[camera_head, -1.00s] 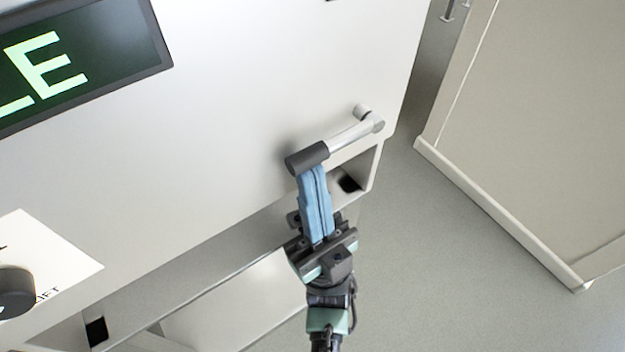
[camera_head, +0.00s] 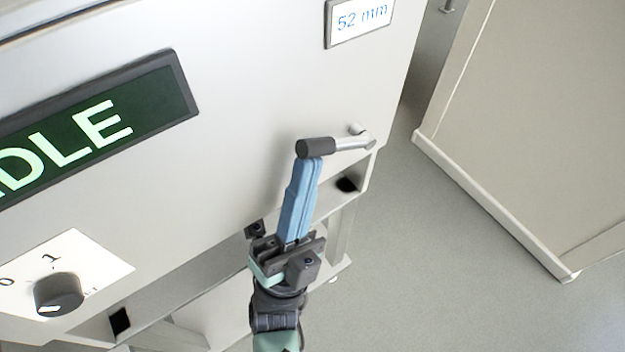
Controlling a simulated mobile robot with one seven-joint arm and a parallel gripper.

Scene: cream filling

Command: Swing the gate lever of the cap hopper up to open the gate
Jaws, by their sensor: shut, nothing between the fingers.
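The gate lever (camera_head: 350,144) is on the light machine panel, right of centre. It has a silver arm running from a pivot at its right end to a dark cylindrical grip (camera_head: 317,148) at its left end. The lever points left and is tilted up relative to the panel's lower edge. My gripper (camera_head: 314,162) has its blue fingers shut together with nothing between them. The fingertips are at the underside of the dark grip and appear to touch it. The gate itself cannot be made out.
A display (camera_head: 90,125) reading "DLE", a knob (camera_head: 58,294) and a "52 mm" label (camera_head: 360,20) are on the panel. A beige cabinet (camera_head: 540,130) stands at the right, with clear floor (camera_head: 430,270) between.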

